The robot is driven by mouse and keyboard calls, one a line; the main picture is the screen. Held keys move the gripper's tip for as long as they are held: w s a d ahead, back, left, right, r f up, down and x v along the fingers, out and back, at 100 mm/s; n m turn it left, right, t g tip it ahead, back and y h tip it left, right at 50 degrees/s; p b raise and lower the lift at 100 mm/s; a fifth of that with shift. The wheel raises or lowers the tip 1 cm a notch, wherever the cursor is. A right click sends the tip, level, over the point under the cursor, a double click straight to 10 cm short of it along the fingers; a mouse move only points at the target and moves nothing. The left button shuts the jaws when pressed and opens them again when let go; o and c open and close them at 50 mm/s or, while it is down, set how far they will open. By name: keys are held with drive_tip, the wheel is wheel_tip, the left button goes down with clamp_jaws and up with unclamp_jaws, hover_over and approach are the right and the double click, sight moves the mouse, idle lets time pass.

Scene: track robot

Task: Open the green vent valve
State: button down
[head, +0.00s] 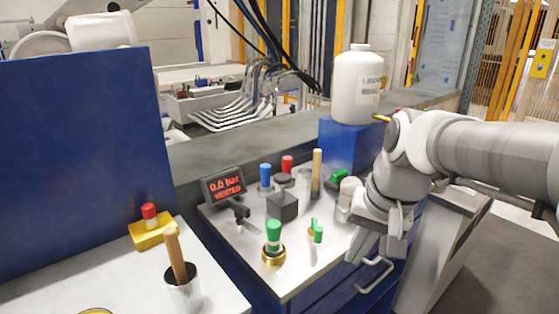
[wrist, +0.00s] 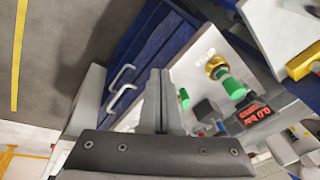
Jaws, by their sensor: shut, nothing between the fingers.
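A small green lever (head: 316,231) stands upright on the light panel top. It also shows in the wrist view (wrist: 184,99), just right of my fingers. A larger green cap or handle (head: 274,232) on a brass base (head: 273,256) stands to its left, and in the wrist view (wrist: 232,87) it lies further right. Which green part is the vent valve, I cannot tell. A black display (head: 226,189) reads 0.0 bar VENTED in red. My gripper (head: 366,250) is right of the small lever, apart from it. Its fingers (wrist: 160,78) are together and empty.
Blue (head: 265,177) and red (head: 287,164) handles, a wooden handle (head: 317,172) and another green part (head: 339,174) stand behind on the panel. A white bottle (head: 358,88) sits on a blue block (head: 345,143). Drawer handles (head: 373,275) stick out at the front.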

sight(316, 227)
drive_tip(key=w+d+r+m+g+y+p, duration=0.1)
drive_tip(key=w+d+r+m+g+p, duration=0.2)
drive_tip(key=w+p, duration=0.5)
drive_tip(key=w+d+r+m+g+p, duration=0.15)
drive_tip(key=w+m+p, duration=0.25)
drive_tip(key=w+p, duration=0.5)
drive_tip(key=b+x, duration=0.1)
drive_tip(key=x, duration=0.8)
drive_tip(key=shift+s+a, duration=0.1)
drive_tip(key=shift+a, duration=0.05)
drive_tip(key=a, duration=0.1)
drive_tip(key=s+a, duration=0.1)
drive_tip(key=shift+s+a, duration=0.35)
drive_tip(key=shift+a, duration=0.05)
drive_tip(key=shift+s+a, duration=0.2)
drive_tip(key=shift+a, duration=0.1)
